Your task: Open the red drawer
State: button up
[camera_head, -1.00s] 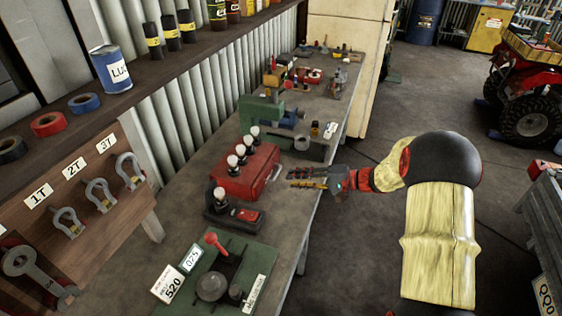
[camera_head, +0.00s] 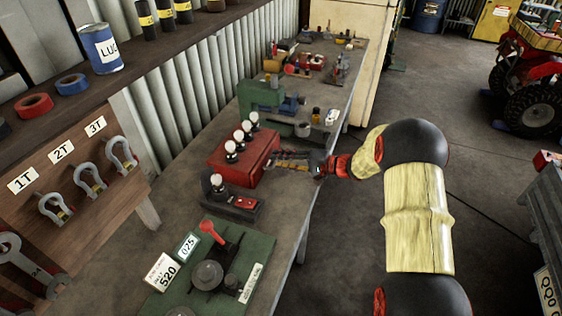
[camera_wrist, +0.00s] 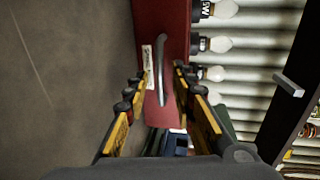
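The red drawer unit (camera_head: 245,155) is a red box on the bench with several white bulbs along its top. In the wrist view its red front (camera_wrist: 150,28) faces the camera, with a curved metal handle (camera_wrist: 161,70) and a white label beside it. The drawer looks shut. My gripper (camera_head: 275,161) is at the box's front side. In the wrist view my gripper (camera_wrist: 168,82) is open, with one finger on each side of the handle. I cannot tell whether the fingers touch the handle or the front.
A black device with a red part (camera_head: 235,205) and a green board with a red-knobbed lever (camera_head: 235,280) stand nearer on the bench. A green and blue vice-like tool (camera_head: 265,98) stands beyond. The floor (camera_head: 350,240) right of the bench is clear.

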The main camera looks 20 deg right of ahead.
jog(key=shift+c, duration=0.2)
grip_shut()
dwell(0.7)
